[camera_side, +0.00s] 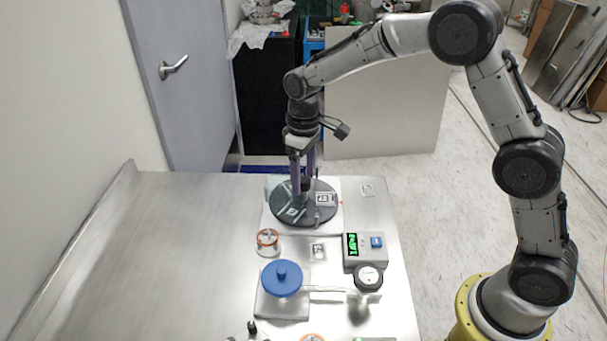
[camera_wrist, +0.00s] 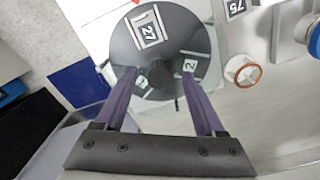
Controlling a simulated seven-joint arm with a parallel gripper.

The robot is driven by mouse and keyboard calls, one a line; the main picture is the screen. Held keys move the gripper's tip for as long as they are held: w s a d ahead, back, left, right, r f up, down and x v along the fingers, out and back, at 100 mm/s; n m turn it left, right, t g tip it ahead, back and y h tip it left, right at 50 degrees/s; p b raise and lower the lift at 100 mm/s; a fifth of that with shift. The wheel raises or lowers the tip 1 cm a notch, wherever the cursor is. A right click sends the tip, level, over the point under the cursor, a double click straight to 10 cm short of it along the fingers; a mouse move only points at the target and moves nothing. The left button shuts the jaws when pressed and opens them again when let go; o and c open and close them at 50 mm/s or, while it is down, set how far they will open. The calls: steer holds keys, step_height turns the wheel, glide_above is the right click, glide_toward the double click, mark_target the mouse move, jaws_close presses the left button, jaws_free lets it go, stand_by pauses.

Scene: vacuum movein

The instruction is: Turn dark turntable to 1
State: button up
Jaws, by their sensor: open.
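The dark turntable (camera_side: 285,212) is a round dark disc on a light plate at the far end of the metal table. It bears several white printed labels and a dark knob at its centre. In the wrist view the turntable (camera_wrist: 195,30) shows a large label reading 27 (camera_wrist: 148,28) and smaller labels, one reading 2 (camera_wrist: 189,65). My gripper (camera_side: 304,189) points down over the disc. In the wrist view its purple fingers (camera_wrist: 158,82) are open, one on each side of the central knob (camera_wrist: 159,73). I cannot tell whether they touch the knob or disc.
A blue round knob device (camera_side: 281,280) stands nearer the front, with a gauge (camera_side: 368,277) beside it. A grey box with a green display (camera_side: 352,245) and an orange-rimmed jar (camera_side: 268,240) stand between. The table's left half (camera_side: 160,260) is clear.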

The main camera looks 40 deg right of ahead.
jaws_close()
stand_by(1.4)
